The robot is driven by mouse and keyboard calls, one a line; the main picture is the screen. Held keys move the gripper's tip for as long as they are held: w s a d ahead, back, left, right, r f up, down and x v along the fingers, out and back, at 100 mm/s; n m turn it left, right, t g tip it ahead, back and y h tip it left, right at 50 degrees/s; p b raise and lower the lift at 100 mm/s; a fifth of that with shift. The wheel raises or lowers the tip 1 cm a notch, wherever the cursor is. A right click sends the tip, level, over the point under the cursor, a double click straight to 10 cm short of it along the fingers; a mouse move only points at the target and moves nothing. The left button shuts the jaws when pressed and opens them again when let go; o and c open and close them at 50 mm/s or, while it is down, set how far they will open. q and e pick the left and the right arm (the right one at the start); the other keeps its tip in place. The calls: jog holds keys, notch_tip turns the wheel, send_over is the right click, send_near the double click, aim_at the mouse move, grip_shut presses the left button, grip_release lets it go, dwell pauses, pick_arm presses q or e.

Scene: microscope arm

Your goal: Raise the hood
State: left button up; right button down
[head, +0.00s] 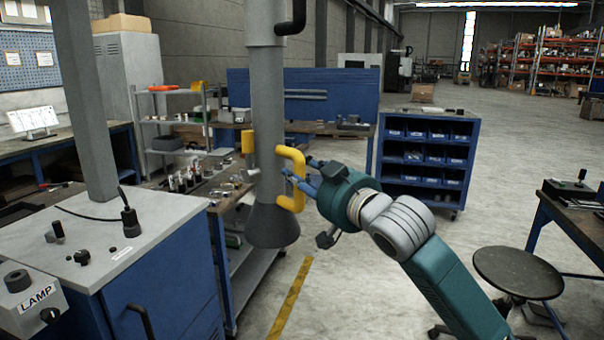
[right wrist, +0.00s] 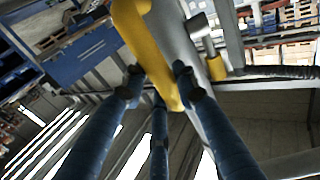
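The hood is a grey cone (head: 272,226) at the lower end of a thick vertical grey pipe (head: 266,100). A yellow C-shaped handle (head: 298,165) sticks out from the right side of the pipe above the cone. My right gripper (head: 297,172) comes in from the right with its fingertips at the handle's upright bar. In the right wrist view the yellow handle (right wrist: 143,35) runs between the blue fingers (right wrist: 157,82), which lie on either side of it. They look open; any contact is unclear. My left gripper is not in view.
A blue cabinet with a grey top (head: 128,232) and a LAMP box (head: 35,297) stand at the left. A workbench with small parts (head: 192,180) is behind the hood. A blue bin rack (head: 428,160) and a round stool (head: 518,272) are at right. Floor between is clear.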

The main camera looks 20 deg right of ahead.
notch_tip(320, 180, up, 16)
jog(key=p, duration=1.4)
jog(key=shift+d, duration=0.1)
jog(key=c, duration=1.6)
grip_release()
jog(key=shift+c, duration=0.2)
jog(key=shift+o, duration=1.4)
jog(key=shift+f, duration=0.15)
jog(key=v, duration=1.2)
jog(key=shift+f, duration=0.15)
